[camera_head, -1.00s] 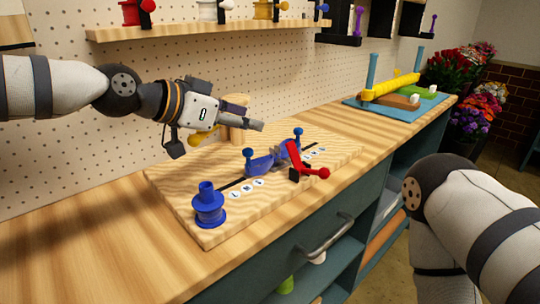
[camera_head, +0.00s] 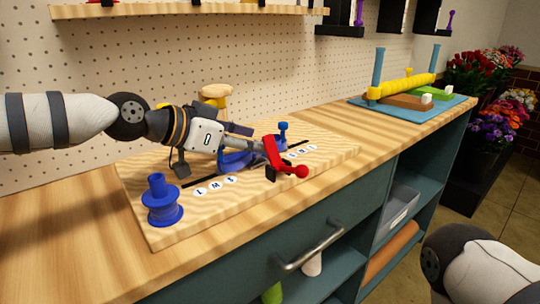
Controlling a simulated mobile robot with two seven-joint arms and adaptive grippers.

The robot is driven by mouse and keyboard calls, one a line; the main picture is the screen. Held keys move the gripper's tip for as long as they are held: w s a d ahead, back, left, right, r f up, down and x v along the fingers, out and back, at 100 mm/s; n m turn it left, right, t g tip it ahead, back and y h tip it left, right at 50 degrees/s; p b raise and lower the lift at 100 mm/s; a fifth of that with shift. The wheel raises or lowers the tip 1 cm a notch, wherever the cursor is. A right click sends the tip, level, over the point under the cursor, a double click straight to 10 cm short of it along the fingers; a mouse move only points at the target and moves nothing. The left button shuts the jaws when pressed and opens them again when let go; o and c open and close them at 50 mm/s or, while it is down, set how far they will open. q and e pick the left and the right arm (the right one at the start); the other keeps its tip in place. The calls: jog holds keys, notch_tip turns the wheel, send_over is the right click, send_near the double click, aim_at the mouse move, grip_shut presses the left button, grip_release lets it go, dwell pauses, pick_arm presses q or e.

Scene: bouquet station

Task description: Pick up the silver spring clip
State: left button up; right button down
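My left gripper (camera_head: 258,144) reaches in from the left over the wooden board (camera_head: 208,216), with its tips by the blue fixture (camera_head: 234,162) and just behind a red lever clamp (camera_head: 277,160). I cannot tell whether its fingers are open or shut. I cannot make out the silver spring clip clearly; the gripper covers much of the fixture's middle. My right gripper is out of view; only part of my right arm shows at the lower right.
A blue spool (camera_head: 164,203) stands on the board's near left corner, and a blue knob (camera_head: 283,130) rises behind the clamp. A wooden post with a round top (camera_head: 216,92) stands behind my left gripper. A blue tray (camera_head: 440,107) with a yellow roller (camera_head: 403,86) lies far right.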

pick_arm(q)
jog(key=shift+w+d+f, duration=0.15)
jog(key=shift+d+f, duration=0.05)
jog(key=shift+d, duration=0.05)
jog(key=shift+r, duration=0.15)
jog(key=shift+a, duration=0.25)
jog(key=c, duration=0.4)
grip_shut()
